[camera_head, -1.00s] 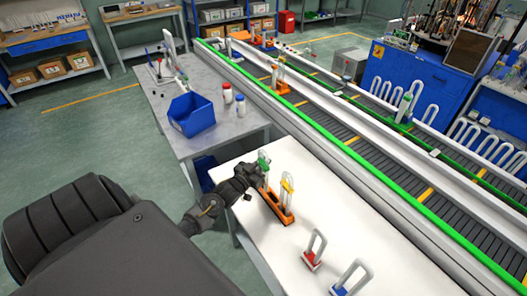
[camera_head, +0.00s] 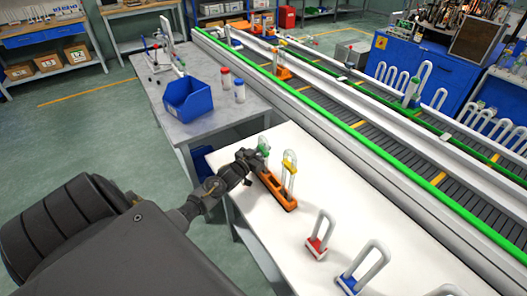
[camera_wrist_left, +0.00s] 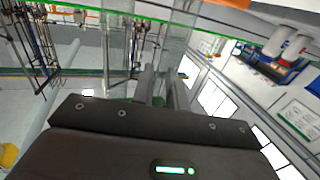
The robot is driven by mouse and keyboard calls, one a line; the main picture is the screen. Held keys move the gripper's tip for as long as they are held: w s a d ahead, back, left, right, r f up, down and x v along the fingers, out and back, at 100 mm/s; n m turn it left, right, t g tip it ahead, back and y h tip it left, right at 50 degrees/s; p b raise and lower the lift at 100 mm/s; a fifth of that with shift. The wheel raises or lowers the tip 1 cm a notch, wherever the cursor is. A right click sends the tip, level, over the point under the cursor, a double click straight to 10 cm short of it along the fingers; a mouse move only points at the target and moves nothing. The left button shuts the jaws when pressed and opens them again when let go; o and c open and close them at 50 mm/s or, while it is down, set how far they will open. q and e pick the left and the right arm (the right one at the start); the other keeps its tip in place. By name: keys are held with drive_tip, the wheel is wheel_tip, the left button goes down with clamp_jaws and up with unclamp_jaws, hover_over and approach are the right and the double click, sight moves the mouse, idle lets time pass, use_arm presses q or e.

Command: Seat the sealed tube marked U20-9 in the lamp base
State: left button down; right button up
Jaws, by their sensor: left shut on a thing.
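My left gripper (camera_head: 257,160) is at the far end of an orange holder (camera_head: 276,191) on the white table. It is shut on a clear glass tube with green on it (camera_head: 264,143). In the left wrist view the fingers (camera_wrist_left: 163,88) close on clear glass (camera_wrist_left: 178,35). A second clear tube with a yellow part (camera_head: 289,163) stands upright in the holder. A red base (camera_head: 317,249) and a blue base (camera_head: 348,284), each with a pale U-shaped tube, stand nearer. The marking U20-9 is not readable. I cannot tell whether the held tube touches the holder. My right gripper is out of view.
The conveyor's green rail (camera_head: 350,139) runs along the white table's right side. A blue bin (camera_head: 188,99) and two small bottles (camera_head: 239,91) stand on the grey table (camera_head: 215,121) behind. The white table between holder and red base is clear.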

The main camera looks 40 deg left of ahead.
use_arm(q)
drive_tip(key=shift+f, duration=0.1)
drive_tip(key=shift+f, duration=0.15)
drive_tip(key=c, duration=1.4)
unclamp_jaws()
drive_tip(key=shift+s+d+f+b, duration=0.1)
drive_tip(key=shift+s+b, duration=0.75)
drive_tip(key=shift+s, duration=1.85)
drive_tip(key=shift+s+f+b, duration=0.1)
drive_tip(key=shift+s+b, duration=0.7)
drive_tip(key=shift+s, duration=1.9)
